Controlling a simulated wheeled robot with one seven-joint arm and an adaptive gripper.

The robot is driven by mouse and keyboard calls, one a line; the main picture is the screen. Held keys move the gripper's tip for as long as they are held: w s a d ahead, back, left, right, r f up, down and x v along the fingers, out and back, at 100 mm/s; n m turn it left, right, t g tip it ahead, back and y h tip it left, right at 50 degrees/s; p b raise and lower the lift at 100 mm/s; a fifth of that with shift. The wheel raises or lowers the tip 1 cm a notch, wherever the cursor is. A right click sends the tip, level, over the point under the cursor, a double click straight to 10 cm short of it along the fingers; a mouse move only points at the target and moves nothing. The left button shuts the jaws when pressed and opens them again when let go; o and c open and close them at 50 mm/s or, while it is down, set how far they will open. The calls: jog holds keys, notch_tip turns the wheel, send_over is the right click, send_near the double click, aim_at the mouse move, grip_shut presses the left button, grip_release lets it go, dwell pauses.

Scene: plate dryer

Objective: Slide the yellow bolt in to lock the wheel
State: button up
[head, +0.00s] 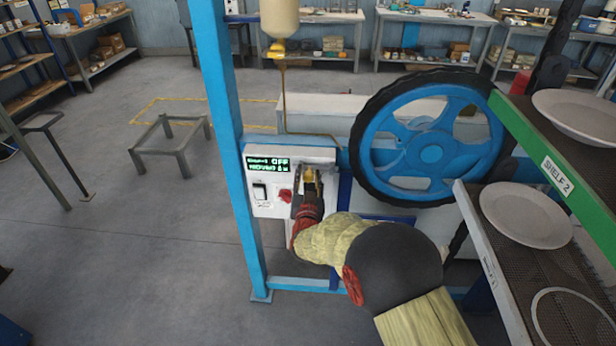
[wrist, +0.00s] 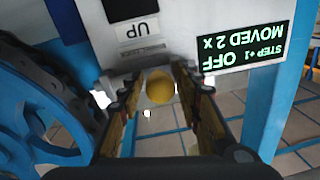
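The yellow bolt shows as a round yellow knob (wrist: 159,89) between my gripper's fingers in the wrist view. In the head view it is mostly hidden by my gripper (head: 309,184), which reaches to the right side of the white control panel (head: 268,206). My gripper (wrist: 159,77) is open, with one finger on each side of the knob and narrow gaps visible. The blue wheel (head: 432,154) with a black rim stands right of the panel. It also shows at the left in the wrist view (wrist: 45,125). The bolt's far end is hidden.
The panel's display (head: 268,163) reads OFF and MOVED 2x. A black switch (head: 260,191) and a red knob (head: 285,195) sit below it. A blue post (head: 222,110) stands left. Shelves with white plates (head: 525,216) crowd the right. Open floor lies left.

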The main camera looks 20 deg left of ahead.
grip_shut()
dwell(0.6)
